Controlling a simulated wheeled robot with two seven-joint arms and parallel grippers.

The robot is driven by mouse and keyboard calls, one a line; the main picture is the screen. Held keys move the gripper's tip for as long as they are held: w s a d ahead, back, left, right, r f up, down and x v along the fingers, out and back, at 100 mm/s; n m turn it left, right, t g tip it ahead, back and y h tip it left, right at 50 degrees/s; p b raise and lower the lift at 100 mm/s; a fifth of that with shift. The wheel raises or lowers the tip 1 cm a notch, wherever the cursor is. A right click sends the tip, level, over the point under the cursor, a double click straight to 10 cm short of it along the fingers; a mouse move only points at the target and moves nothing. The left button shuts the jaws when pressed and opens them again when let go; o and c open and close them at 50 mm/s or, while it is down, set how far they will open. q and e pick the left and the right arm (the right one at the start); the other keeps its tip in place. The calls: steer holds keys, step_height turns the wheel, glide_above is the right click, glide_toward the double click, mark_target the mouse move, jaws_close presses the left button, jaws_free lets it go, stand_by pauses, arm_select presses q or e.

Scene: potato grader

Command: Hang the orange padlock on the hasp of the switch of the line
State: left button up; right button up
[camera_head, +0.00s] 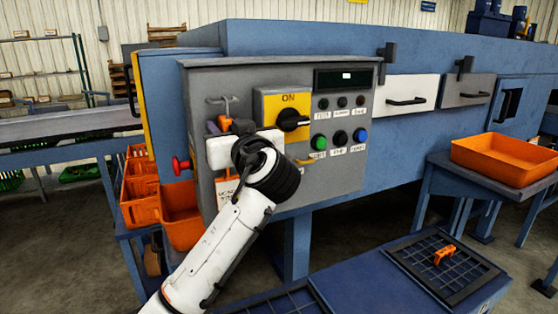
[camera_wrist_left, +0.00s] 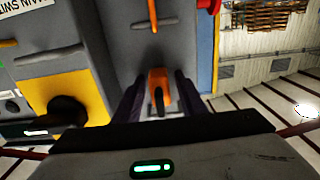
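An orange padlock (camera_head: 225,123) is at the left part of the grey control panel, just below a metal hook. In the left wrist view the padlock (camera_wrist_left: 158,78) lies between the dark fingers, its shackle toward the camera. My left gripper (camera_wrist_left: 160,88) appears shut on it, with a finger close on each side. In the head view the left gripper (camera_head: 228,128) faces the panel. I cannot tell whether the shackle touches the hook. The switch (camera_head: 293,122) has a black knob on a yellow ON plate, right of the gripper. Its hasp is not clear. My right gripper is not in view.
A metal hook (camera_head: 222,101) sticks out above the padlock. A red button (camera_head: 181,165) juts from the panel's left side. Orange bins (camera_head: 139,188) stand at left and an orange tray (camera_head: 505,158) at right. Another orange item (camera_head: 445,254) lies on the blue table's grid.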

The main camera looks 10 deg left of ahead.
arm_select(q)
jaws_close()
steer(key=shift+r, duration=0.1)
steer(key=shift+r, duration=0.1)
steer(key=shift+r+p, duration=0.6)
steer(key=shift+r, duration=0.35)
steer(key=b+v, duration=0.1)
steer(key=v, duration=0.8)
steer(key=shift+b, duration=0.3)
steer(key=shift+f, duration=0.15)
